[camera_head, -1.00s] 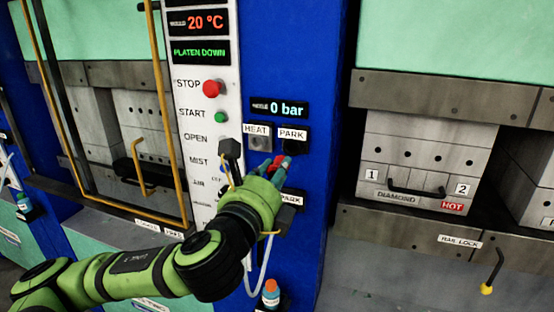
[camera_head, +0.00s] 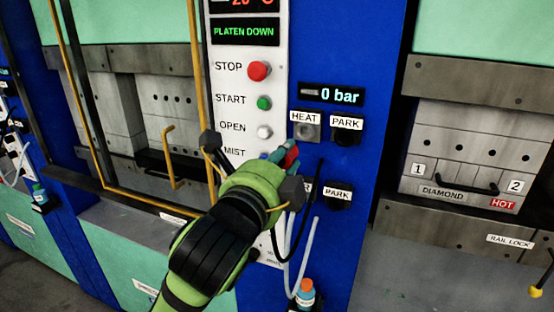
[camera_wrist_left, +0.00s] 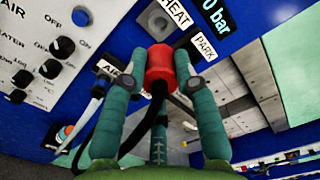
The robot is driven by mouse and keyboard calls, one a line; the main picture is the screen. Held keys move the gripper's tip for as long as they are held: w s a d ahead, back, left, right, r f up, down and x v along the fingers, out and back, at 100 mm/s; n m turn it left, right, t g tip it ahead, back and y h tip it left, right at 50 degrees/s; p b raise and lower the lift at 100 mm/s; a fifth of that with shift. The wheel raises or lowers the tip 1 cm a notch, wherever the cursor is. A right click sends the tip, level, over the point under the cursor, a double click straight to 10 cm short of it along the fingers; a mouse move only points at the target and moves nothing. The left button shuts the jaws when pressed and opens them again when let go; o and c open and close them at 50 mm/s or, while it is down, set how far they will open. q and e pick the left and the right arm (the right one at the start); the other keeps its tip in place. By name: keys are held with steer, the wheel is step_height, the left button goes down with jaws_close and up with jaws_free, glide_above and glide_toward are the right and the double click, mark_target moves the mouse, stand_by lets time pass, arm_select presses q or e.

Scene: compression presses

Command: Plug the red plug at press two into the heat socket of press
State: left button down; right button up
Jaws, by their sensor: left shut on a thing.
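My left gripper (camera_head: 284,152) is shut on the red plug (camera_head: 291,158), just below and left of the HEAT socket. In the left wrist view the red plug (camera_wrist_left: 160,66) sits between the green fingers, its black cable running back toward the palm. The plug looks apart from the socket; the exact gap is unclear. My right gripper is not in view.
A black PARK holder (camera_head: 346,133) is right of the HEAT socket, and a lower PARK holder (camera_head: 337,197) lies below. The white control strip (camera_head: 235,100) with STOP and START buttons is left. A yellow bar frame (camera_head: 199,90) stands further left. Cables hang below the gripper.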

arm_select(q)
steer(key=shift+d, duration=0.1)
steer(key=shift+r+p, duration=0.15)
steer(key=shift+p, duration=0.2)
steer(key=shift+w, duration=0.45)
steer(key=shift+p+x, duration=0.4)
steer(key=shift+x, duration=2)
steer(key=shift+d, duration=0.1)
steer(key=shift+p, duration=0.3)
steer(key=shift+p, duration=0.6)
steer(key=shift+p+x, duration=0.45)
steer(key=shift+x, duration=1)
